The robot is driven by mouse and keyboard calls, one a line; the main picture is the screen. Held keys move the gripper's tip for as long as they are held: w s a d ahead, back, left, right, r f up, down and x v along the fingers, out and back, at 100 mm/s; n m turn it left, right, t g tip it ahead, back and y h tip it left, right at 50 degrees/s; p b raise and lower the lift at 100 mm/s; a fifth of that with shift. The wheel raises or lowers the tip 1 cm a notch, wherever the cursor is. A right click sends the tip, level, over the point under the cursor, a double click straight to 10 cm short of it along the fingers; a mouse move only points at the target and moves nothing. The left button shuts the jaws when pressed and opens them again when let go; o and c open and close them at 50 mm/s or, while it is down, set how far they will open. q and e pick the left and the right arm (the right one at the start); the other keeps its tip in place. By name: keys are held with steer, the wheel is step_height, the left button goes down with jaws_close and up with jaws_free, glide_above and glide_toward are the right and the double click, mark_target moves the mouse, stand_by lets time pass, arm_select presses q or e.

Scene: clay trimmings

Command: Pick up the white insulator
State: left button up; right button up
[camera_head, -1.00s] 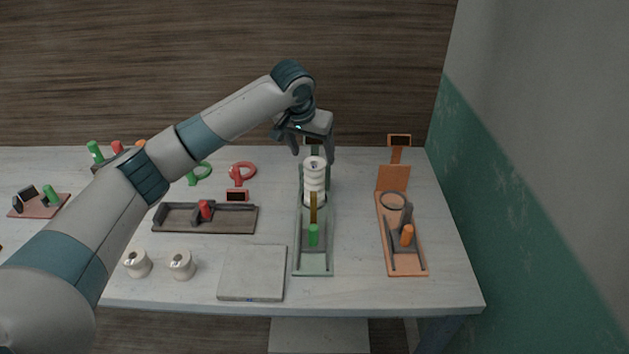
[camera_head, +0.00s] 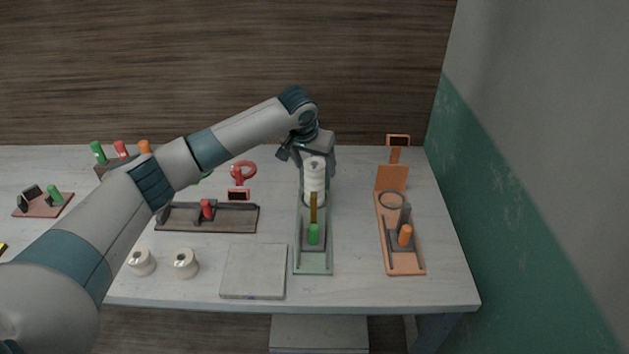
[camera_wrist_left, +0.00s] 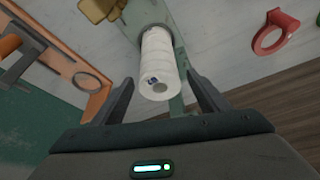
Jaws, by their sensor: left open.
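The white insulator (camera_head: 314,176) is a ribbed white cylinder standing on the green fixture (camera_head: 313,262) on the table. In the left wrist view the insulator (camera_wrist_left: 158,62) lies between the two fingers, its end face toward the camera. My left gripper (camera_wrist_left: 165,95) is open, with a finger on each side of the insulator and visible space beside it. In the head view the left gripper (camera_head: 314,160) is behind and around the insulator's upper part, its fingers partly hidden by it. My right gripper is not in view.
An orange fixture (camera_head: 403,266) with a ring stands to the right. A dark tray (camera_head: 235,219) with a red peg is to the left. Two white spools (camera_head: 142,262) and a grey plate (camera_head: 253,271) lie near the front edge. A red ring (camera_head: 243,168) is at the back.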

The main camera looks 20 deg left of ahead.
arm_select(q)
jaws_close()
steer(key=shift+w+r, duration=0.1)
